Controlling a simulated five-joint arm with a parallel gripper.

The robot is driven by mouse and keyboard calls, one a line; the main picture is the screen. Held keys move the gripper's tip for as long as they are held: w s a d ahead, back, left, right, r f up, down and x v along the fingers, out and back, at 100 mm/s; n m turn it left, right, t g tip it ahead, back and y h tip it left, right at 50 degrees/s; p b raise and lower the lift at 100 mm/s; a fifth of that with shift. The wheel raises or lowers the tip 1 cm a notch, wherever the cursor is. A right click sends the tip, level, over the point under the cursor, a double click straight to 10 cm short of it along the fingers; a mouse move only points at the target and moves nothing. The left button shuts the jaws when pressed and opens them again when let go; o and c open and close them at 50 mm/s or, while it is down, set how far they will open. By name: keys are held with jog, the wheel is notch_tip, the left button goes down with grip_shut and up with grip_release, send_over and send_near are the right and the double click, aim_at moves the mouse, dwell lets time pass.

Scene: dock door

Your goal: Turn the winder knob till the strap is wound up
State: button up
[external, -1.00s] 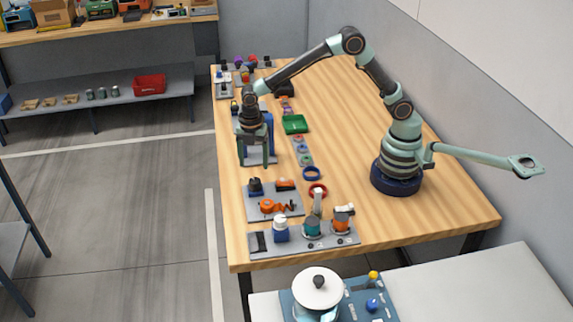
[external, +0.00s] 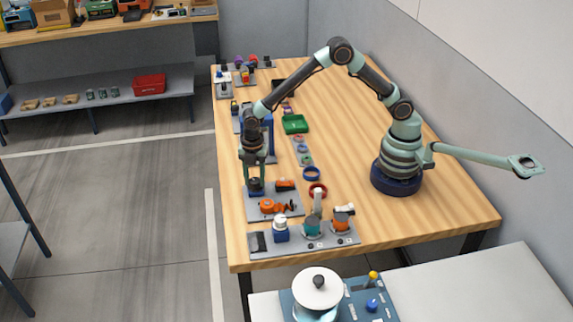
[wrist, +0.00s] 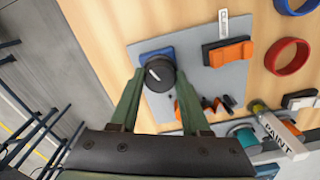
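A black round knob with a white mark (wrist: 158,74) sits on a blue base on a grey plate (wrist: 226,76). The knob also shows in the external view (external: 256,187), at the plate's far left corner. My gripper (external: 255,177) points down over the knob with its fingers apart. In the wrist view the open fingertips (wrist: 160,84) are on either side of the knob; I cannot tell if they touch it. An orange part with a wavy orange strip (external: 279,206) lies on the same plate; in the wrist view a finger partly hides it.
An orange block on a black base (wrist: 228,52) is beside the knob on the plate. A red ring (external: 318,190) and a blue ring (external: 311,173) lie to the right. A nearer plate (external: 345,238) holds several small fixtures. Open table lies right of the rings.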

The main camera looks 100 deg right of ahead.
grip_shut()
jog(key=shift+m, duration=0.4)
jog(key=m, duration=0.4)
jog(key=shift+m, duration=0.3)
jog(key=m, duration=1.2)
jog(key=shift+m, duration=0.4)
jog(key=m, duration=0.6)
